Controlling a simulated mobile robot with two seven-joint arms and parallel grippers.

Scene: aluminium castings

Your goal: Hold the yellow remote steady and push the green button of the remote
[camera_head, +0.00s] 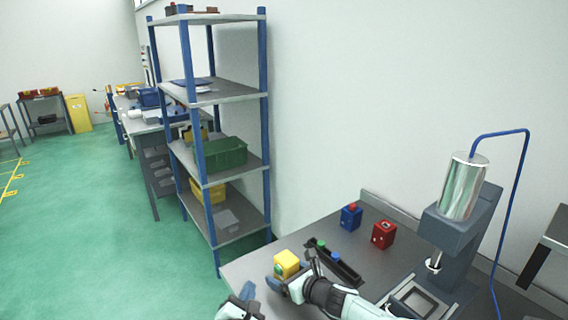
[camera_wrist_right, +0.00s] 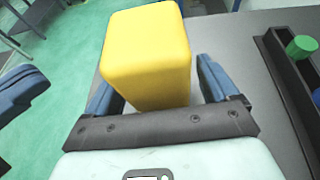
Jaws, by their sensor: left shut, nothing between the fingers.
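The yellow remote (camera_head: 287,262) is a small box near the left end of the grey table, with a round green mark, likely its button, on its left-facing side. It fills the upper middle of the right wrist view (camera_wrist_right: 148,55), where no button shows. My right gripper (camera_wrist_right: 160,85) has its blue fingers either side of the remote. A narrow gap shows between the remote and the right-hand finger; contact at the left-hand finger is unclear. My left gripper (camera_head: 248,290) is shut and empty, just left of the remote and apart from it.
A dark tray (camera_head: 346,272) with green and blue buttons lies right of the remote. A blue box (camera_head: 351,217) and a red box (camera_head: 383,234) stand behind it. A press with a silver cylinder (camera_head: 464,187) stands at right. A shelf rack (camera_head: 265,125) stands beyond the table.

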